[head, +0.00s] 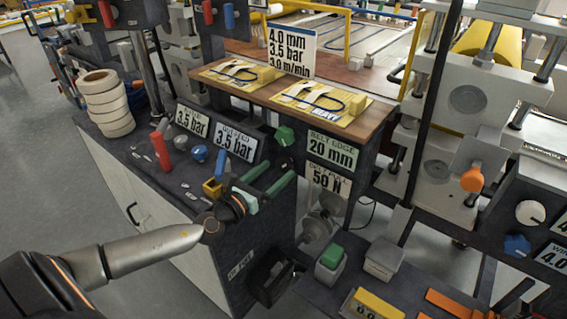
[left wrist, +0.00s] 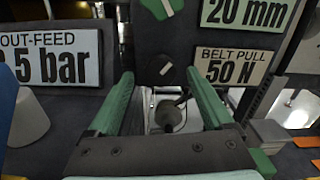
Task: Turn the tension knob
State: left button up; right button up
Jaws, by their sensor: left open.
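A black round knob (left wrist: 160,69) with a pale pointer line sits on a dark panel beside the BELT PULL 50 N sign (left wrist: 232,66). I take it as the tension knob. In the left wrist view it lies between and beyond the green fingertips of my left gripper (left wrist: 160,76), which is open and empty. I cannot tell the exact gap to it. In the head view my left gripper (head: 281,170) points at that panel, below a green knob (head: 285,135). The BELT PULL sign (head: 328,181) is just right of it. My right gripper is out of view.
The BELT EDGE 20 mm sign (head: 333,151) is right of the green knob. A wooden shelf (head: 371,119) overhangs behind. Red and blue levers (head: 161,150) stand on the dark bench at left. A green-topped box (head: 330,262) stands at the lower middle.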

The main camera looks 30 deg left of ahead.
aim_at(282, 166)
pick_arm(q)
jog(key=shift+w+d, duration=0.2)
jog(key=shift+w, duration=1.9)
jog(key=shift+c, duration=0.2)
grip_shut()
